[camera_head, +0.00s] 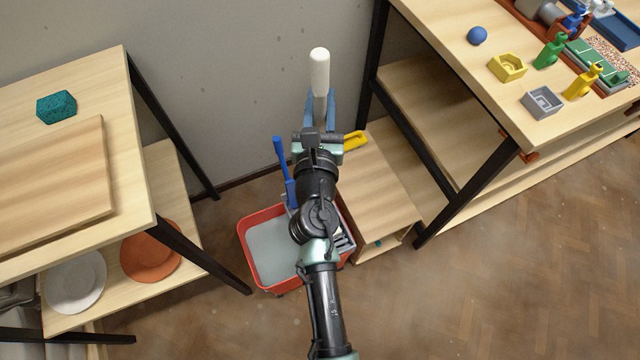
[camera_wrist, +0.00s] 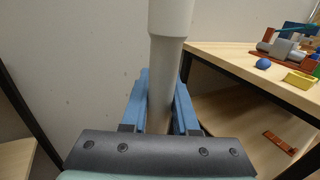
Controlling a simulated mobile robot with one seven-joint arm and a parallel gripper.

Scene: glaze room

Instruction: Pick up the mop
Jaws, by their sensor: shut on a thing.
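The mop's pale handle (camera_head: 319,70) stands roughly upright in front of the grey wall. In the wrist view the handle (camera_wrist: 171,50) is thick and whitish at the top and thinner between the fingers. My gripper (camera_head: 320,104) is shut on the handle just below its thick top, with one blue finger on each side; the fingers also show in the wrist view (camera_wrist: 162,98). The mop's lower part and head are hidden behind my arm. A red bucket (camera_head: 246,240) with a blue lever and pale contents is on the floor, partly behind my arm.
A low wooden cabinet (camera_head: 385,190) stands right of the bucket, with a yellow object (camera_head: 354,140) near its back. A table (camera_head: 60,145) is at left, with plates on its lower shelf. A workbench (camera_head: 450,55) with several small items is at right. Floor at lower right is clear.

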